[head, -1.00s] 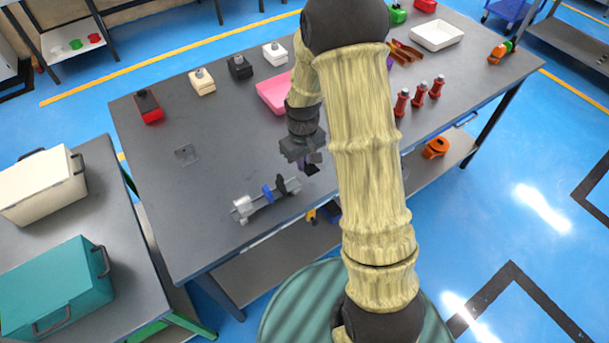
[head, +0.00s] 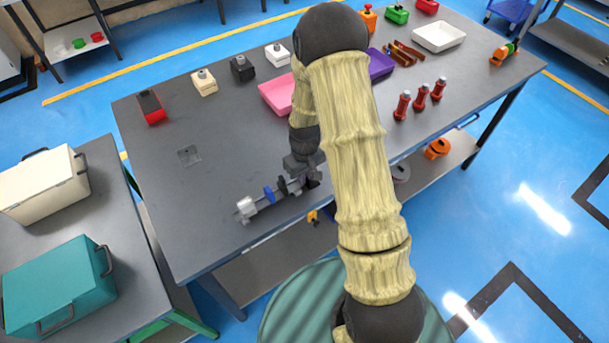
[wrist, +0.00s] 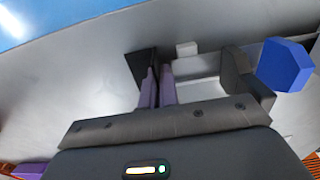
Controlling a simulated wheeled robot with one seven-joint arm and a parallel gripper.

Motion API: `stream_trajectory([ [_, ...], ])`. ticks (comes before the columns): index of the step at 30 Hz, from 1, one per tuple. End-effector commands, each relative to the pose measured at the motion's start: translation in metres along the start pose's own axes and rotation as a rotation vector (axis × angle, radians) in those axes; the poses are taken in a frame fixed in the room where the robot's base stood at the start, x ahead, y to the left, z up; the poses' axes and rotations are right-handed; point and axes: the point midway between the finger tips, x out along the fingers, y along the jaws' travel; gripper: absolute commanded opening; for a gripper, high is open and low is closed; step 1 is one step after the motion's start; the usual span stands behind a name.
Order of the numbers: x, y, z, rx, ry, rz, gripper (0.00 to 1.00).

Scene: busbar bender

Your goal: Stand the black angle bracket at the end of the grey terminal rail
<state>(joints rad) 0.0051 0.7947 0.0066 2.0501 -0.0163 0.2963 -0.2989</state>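My gripper (wrist: 159,88) has its two purple fingers close together, shut on the black angle bracket (wrist: 143,66). The bracket's dark plate shows at and left of the fingertips. The grey terminal rail (wrist: 198,88) lies just right of the fingers in the wrist view, with a dark block and a blue block (wrist: 285,65) on it. In the head view my gripper (head: 304,178) is low at the right end of the rail, whose blue block (head: 269,194) and light grey left end piece (head: 245,208) show. I cannot tell whether the bracket touches the table or rail.
A small grey plate (head: 189,155) lies there. A pink tray (head: 277,95), several small terminal blocks and red posts (head: 420,96) stand farther back. The table's front edge is close to the rail.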

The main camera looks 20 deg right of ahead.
Motion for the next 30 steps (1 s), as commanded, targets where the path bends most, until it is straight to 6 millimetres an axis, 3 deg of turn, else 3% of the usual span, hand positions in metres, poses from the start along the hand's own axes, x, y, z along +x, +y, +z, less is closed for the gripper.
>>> stream_trajectory([
  [7,0.004,0.0,0.0,0.0,0.0,0.0,0.0],
  [9,0.003,0.001,0.0,0.001,0.0,0.0,0.11],
  [20,-0.003,0.0,0.0,0.0,0.001,0.0,0.11],
  [30,-0.049,0.0,-0.001,-0.001,0.005,0.002,0.11],
])
